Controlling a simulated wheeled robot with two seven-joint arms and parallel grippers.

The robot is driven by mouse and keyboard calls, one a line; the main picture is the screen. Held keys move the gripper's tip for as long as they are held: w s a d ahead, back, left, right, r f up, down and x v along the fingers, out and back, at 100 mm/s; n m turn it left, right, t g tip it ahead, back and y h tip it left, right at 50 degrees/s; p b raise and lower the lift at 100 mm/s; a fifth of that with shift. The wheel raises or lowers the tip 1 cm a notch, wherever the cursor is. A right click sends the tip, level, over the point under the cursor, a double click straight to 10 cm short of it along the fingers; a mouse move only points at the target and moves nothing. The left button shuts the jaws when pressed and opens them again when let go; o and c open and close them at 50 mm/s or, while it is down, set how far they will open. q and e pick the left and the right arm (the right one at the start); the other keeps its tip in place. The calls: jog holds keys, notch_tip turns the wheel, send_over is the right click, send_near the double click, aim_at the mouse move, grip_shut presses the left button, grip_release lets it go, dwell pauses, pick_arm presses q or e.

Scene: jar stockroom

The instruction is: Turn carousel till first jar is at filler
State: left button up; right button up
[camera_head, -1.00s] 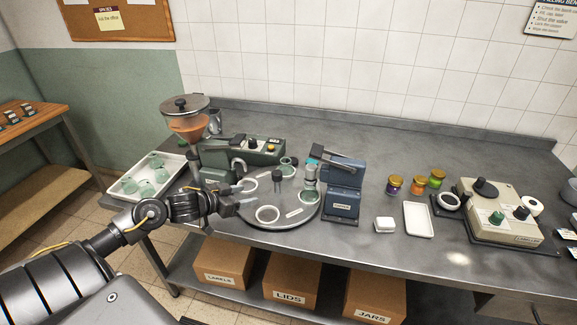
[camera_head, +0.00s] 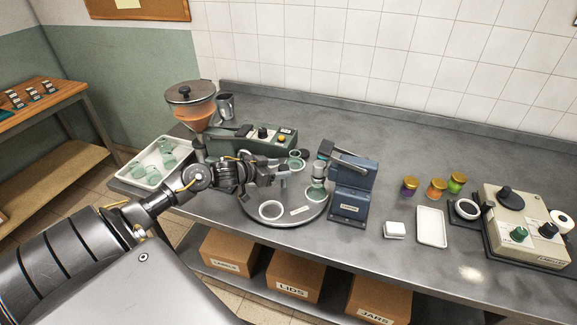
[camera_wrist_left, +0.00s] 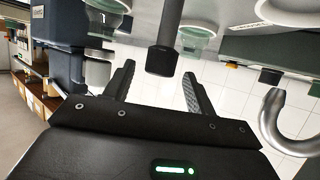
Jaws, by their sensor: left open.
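The carousel (camera_head: 290,221) is a round grey turntable on the bench. Its pockets have white rings, one empty at the front (camera_head: 270,209). One greenish glass jar (camera_head: 315,193) stands at its right side and another (camera_head: 297,160) at the back, near the filler. The filler is a green machine (camera_head: 265,142) with an orange hopper (camera_head: 190,108). My left gripper (camera_head: 272,173) is open over the carousel. In the left wrist view, a dark upright peg (camera_wrist_left: 163,60) lies between the open fingertips (camera_wrist_left: 157,78), with no clear contact. My arm hides the carousel's left part. My right gripper is out of view.
A blue press (camera_head: 352,188) stands close at the carousel's right. A white tray of jars (camera_head: 152,178) is at the left. Lidded jars (camera_head: 437,188), a white tray (camera_head: 431,226) and a beige labeller (camera_head: 525,225) are further right. A curved metal spout (camera_wrist_left: 285,125) shows beside the gripper.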

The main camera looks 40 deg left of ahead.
aim_at(288, 167)
pick_arm(q)
jog(key=shift+p+x, duration=0.3)
jog(key=shift+x, duration=2.05)
jog(key=shift+d, duration=0.1)
grip_shut()
